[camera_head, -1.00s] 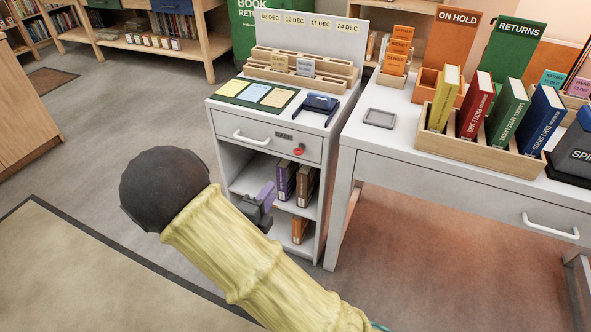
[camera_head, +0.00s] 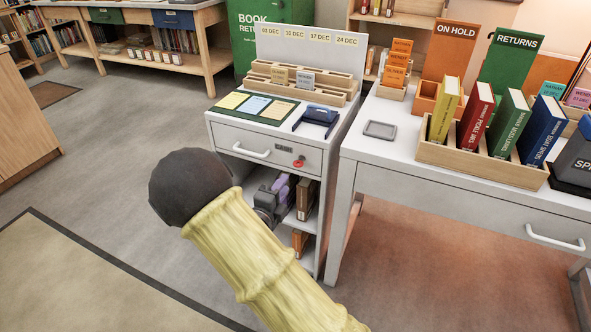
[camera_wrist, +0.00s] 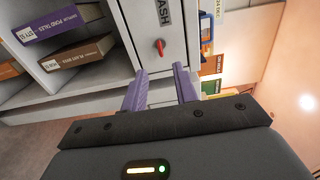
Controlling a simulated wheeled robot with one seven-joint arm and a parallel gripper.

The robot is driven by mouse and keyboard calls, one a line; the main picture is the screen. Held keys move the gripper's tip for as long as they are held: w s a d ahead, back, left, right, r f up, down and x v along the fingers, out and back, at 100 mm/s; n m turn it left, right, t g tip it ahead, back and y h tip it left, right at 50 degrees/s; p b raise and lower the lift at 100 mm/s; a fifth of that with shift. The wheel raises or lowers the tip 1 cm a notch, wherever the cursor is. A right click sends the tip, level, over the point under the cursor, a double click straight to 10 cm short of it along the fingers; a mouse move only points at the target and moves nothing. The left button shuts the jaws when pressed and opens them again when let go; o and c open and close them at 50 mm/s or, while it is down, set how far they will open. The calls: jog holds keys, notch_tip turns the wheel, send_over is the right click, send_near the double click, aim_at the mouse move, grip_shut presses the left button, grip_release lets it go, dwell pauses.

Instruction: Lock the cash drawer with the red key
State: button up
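The cash drawer (camera_head: 240,141) is at the top of the small white cabinet, with a white bar handle and a dark label. It looks closed, flush with the cabinet front. The red key (camera_head: 299,163) sits in the drawer front, right of and below the label. In the wrist view the red key (camera_wrist: 159,47) stands upright just beyond the fingertips, beside the "CASH" label (camera_wrist: 163,12). My gripper (camera_wrist: 160,70) has purple fingers, apart, with nothing between them.
Books (camera_head: 306,198) stand in the open shelves below the drawer. A white desk (camera_head: 440,185) stands close on the right, with a wooden book rack (camera_head: 470,162) and a grey tray (camera_head: 380,129). The cabinet top holds date-card racks and a blue stamp-like item (camera_head: 316,117). Floor to the left is clear.

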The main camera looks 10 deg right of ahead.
aim_at(296, 167)
jog(key=b+x, duration=0.1)
jog(key=x, duration=0.8)
jog(key=shift+w+d, duration=0.1)
jog(key=shift+w, duration=0.05)
jog(key=shift+c, duration=0.4)
grip_shut()
